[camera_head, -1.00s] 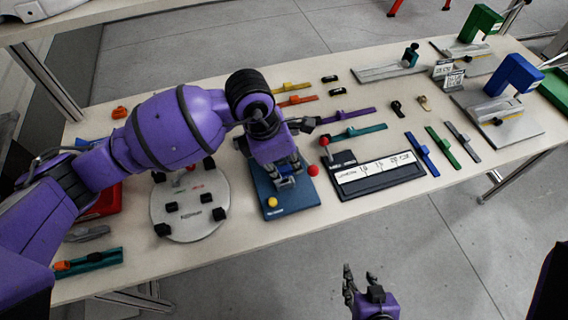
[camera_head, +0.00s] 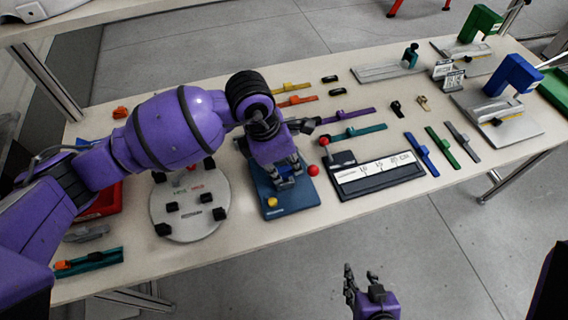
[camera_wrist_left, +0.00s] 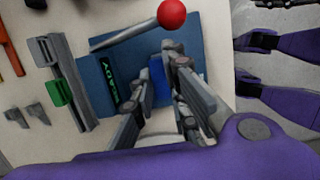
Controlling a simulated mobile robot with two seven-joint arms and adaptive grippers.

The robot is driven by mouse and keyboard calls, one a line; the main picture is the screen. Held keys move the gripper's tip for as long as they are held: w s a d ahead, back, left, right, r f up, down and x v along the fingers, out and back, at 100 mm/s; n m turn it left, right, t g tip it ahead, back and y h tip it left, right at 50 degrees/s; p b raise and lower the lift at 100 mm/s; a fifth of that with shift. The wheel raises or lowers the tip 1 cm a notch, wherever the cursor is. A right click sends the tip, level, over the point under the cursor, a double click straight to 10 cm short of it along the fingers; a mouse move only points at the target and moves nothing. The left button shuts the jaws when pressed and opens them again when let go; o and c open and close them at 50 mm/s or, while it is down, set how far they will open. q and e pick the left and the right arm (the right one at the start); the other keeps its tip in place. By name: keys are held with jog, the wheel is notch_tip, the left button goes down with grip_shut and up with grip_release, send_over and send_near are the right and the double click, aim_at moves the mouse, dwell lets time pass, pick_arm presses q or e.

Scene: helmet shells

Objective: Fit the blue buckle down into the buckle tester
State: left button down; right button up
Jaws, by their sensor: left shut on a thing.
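The buckle tester (camera_head: 300,196) is a flat blue block with a red ball on a lever and a yellow knob, on the table's front half. In the left wrist view its blue plate (camera_wrist_left: 192,38) carries a small display with green text, and the lever with the red ball (camera_wrist_left: 171,13) lies near the top. My left gripper (camera_head: 287,176) points down over the tester. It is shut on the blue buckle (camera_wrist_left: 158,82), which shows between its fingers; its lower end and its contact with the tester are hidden. My right gripper (camera_head: 361,284) is open and empty, in front of the table.
A round grey plate with black blocks (camera_head: 180,222) stands left of the tester. A black gauge with a white scale (camera_head: 378,184) stands close on the right. Several coloured strap pieces lie behind and to the right. A red tray (camera_head: 103,203) is partly behind my left arm.

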pick_arm(q)
jog(key=shift+f, duration=0.55)
pick_arm(e)
jog(key=shift+s+a+f, duration=0.1)
jog(key=shift+s+f, duration=0.15)
jog(key=shift+f, duration=0.05)
pick_arm(q)
jog(key=shift+f, duration=0.25)
pick_arm(e)
jog(key=shift+s+f, duration=0.15)
pick_arm(q)
jog(key=shift+f+b, duration=0.3)
jog(key=shift+f, duration=0.1)
pick_arm(e)
jog(key=shift+s+d+f, duration=0.25)
jog(key=shift+s+f, duration=0.05)
jog(key=shift+s, duration=0.05)
pick_arm(q)
jog(key=shift+f, duration=0.2)
pick_arm(e)
jog(key=shift+f, duration=0.1)
pick_arm(q)
jog(key=c, duration=1.7)
grip_release()
jog(key=shift+o, duration=0.2)
pick_arm(e)
jog(key=shift+w+a, duration=0.1)
jog(key=shift+a, duration=0.15)
